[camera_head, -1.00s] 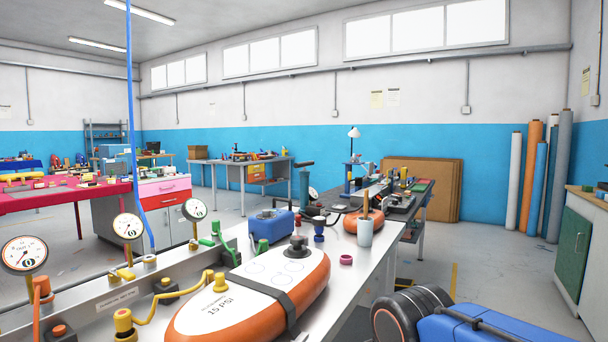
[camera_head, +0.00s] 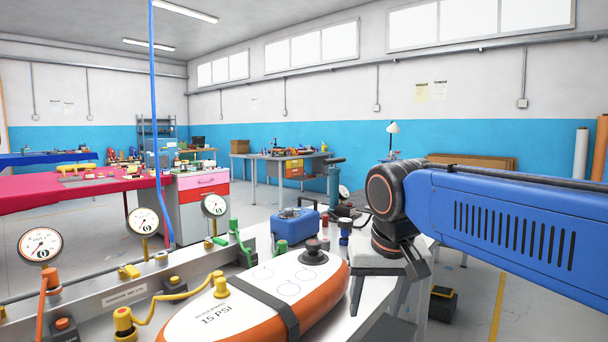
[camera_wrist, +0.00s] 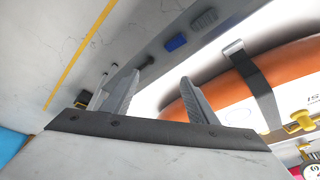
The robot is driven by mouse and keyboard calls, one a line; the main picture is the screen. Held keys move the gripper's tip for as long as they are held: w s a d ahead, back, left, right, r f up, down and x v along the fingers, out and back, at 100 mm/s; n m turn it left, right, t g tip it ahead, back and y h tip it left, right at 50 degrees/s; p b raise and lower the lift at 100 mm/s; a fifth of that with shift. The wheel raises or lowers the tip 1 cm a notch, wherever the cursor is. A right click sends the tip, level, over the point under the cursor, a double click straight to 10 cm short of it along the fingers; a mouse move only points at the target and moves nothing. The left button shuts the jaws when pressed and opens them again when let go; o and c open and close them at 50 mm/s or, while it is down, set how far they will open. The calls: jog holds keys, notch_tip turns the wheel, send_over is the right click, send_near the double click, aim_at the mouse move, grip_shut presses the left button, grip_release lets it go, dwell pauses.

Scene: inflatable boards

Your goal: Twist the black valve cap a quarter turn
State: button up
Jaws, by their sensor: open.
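The black valve cap (camera_head: 314,252) sits upright on top of an orange and white inflatable board (camera_head: 227,311) marked 15 PSI, at its far right end. A dark strap crosses the board in front of the cap. My gripper hangs to the right of the board in the head view, apart from the cap. In the wrist view my gripper (camera_wrist: 159,84) has its two fingers spread, with nothing between them. The board's orange side (camera_wrist: 240,75) and its strap lie to the right there. I cannot make out the cap in the wrist view.
A blue box (camera_head: 295,226) stands behind the board. Several dial gauges, including one at the left (camera_head: 40,244), with yellow and green hoses line the left side. A blue vertical hose (camera_head: 157,120) hangs beyond. Open floor with a yellow line (camera_head: 497,305) lies right.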

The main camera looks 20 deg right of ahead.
jog(key=w+a+r+m+g, duration=0.1)
jog(key=w+a+r+m, duration=0.2)
jog(key=w+r, duration=0.8)
jog(key=m+h, duration=0.2)
jog(key=m, duration=0.3)
send_near(313, 242)
jog(key=shift+g, duration=0.4)
jog(key=x, duration=0.8)
jog(key=shift+w, duration=0.4)
jog(key=c, duration=1.1)
